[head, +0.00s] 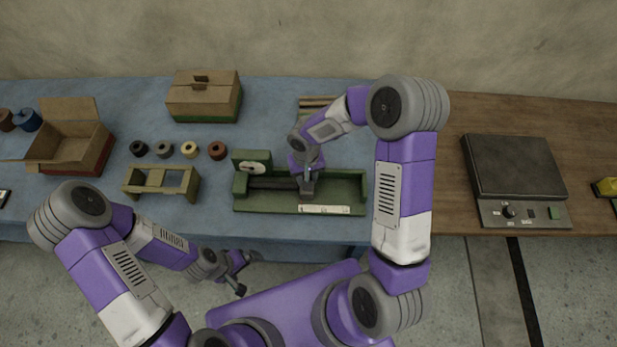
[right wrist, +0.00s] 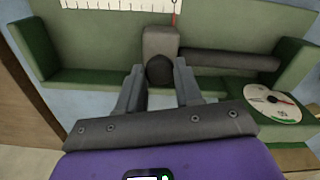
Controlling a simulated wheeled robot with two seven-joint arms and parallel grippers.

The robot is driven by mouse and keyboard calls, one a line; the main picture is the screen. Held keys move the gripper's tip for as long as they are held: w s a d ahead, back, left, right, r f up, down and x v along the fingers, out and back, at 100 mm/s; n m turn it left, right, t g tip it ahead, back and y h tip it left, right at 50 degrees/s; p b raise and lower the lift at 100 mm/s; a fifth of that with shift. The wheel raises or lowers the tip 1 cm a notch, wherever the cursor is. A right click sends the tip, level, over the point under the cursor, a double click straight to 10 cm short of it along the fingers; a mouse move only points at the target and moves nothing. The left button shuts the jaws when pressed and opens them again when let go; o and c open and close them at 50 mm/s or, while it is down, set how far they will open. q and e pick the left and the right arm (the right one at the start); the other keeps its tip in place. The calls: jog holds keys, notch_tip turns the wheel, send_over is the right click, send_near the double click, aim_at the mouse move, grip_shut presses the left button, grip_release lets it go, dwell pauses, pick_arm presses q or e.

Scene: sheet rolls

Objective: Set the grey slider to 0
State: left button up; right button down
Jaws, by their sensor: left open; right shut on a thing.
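The grey slider (right wrist: 160,42) is a block on a dark rod in a green device (head: 340,185); it shows in the head view too (head: 307,190). A black knob (right wrist: 160,71) sticks out of it. My right gripper (right wrist: 160,85) is shut on this knob, one finger on each side. A white scale (right wrist: 120,5) runs along the device's edge. A thin red line (right wrist: 176,12) by the slider stands at or very near the 0 at the scale's end; the exact offset is hard to tell. My left gripper (head: 247,272) is open and empty, off the table's front edge.
A round white dial (right wrist: 279,104) sits at the device's end. On the blue cloth are several spools (head: 164,150), a wooden rack (head: 160,183), an open box (head: 75,140) and a closed box (head: 204,100). A dark scale-like machine (head: 515,170) stands on bare wood at right.

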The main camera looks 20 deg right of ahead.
jog(key=shift+w+a, duration=0.15)
jog(key=shift+a, duration=0.15)
jog(key=c, duration=1)
grip_release()
jog(key=shift+o, duration=1.3)
jog(key=shift+w, duration=0.1)
jog(key=shift+d+r, duration=0.1)
jog(key=shift+r, duration=0.05)
notch_tip(320, 180, up, 7)
jog(key=shift+r+p, duration=0.15)
jog(key=shift+p, duration=0.3)
